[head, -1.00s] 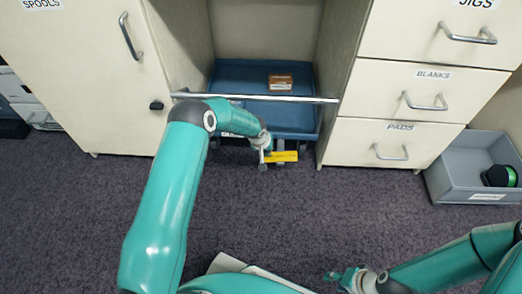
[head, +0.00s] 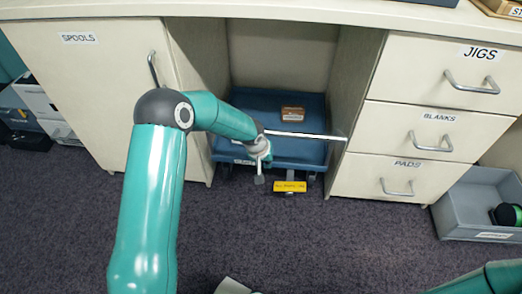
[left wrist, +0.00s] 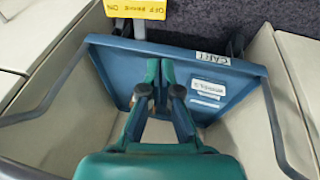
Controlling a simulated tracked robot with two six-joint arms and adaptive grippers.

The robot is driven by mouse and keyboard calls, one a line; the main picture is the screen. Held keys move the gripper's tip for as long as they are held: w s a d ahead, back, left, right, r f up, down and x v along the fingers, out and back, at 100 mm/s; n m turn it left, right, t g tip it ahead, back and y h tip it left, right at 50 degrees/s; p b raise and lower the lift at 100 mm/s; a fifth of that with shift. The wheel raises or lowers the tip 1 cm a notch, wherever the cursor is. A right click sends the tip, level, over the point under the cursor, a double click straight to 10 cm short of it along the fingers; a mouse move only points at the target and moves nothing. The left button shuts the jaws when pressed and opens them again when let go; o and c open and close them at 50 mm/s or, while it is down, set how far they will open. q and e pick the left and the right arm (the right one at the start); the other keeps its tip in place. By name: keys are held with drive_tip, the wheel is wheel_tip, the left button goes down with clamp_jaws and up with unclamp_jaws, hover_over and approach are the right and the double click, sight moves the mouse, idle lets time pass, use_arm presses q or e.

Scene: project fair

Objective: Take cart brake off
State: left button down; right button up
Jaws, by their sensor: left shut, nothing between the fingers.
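The blue cart (head: 225,146) stands in the bay under the desk, between two cabinets. Its yellow brake plate (head: 290,187) sticks out low at the front. In the left wrist view the plate (left wrist: 135,9) shows at the top edge, with OFF, BRAKE and ON lettering. The cart's blue tray with its CART label shows there too (left wrist: 115,60). My right gripper is out of view.
A pale bar (head: 310,136) crosses above the cart front. A brown block (head: 292,113) lies in the cart. The spools cabinet (head: 100,90) stands left, drawers (head: 400,135) right, and a grey bin (head: 455,215) far right. The carpet (head: 330,250) in front is clear.

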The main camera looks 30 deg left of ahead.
use_arm(q)
drive_tip(key=p+v, duration=0.1)
drive_tip(key=v, duration=0.5)
drive_tip(key=shift+s+a+r, duration=0.15)
drive_tip(key=shift+a+r, duration=0.05)
drive_tip(key=shift+r, duration=0.15)
drive_tip(key=s+d+f+g+h, duration=0.1)
drive_tip(key=s+d+f+g, duration=0.1)
drive_tip(key=s+d+f, duration=0.5)
drive_tip(key=s+d+f+m+g+h, duration=0.1)
drive_tip(key=s+d+f, duration=0.2)
drive_tip(key=s, duration=0.9)
drive_tip(key=s+d+f+g+h, duration=0.15)
drive_tip(key=s+d+f, duration=0.3)
drive_tip(key=s, duration=0.45)
wheel_tip(320, 180, up, 31)
drive_tip(key=w+m+t+p, duration=0.1)
drive_tip(key=p, duration=3)
drive_tip(key=shift+w+a+r+m+p, duration=0.2)
drive_tip(key=shift+w+r+m+p, duration=0.05)
drive_tip(key=shift+w+m+p, duration=0.1)
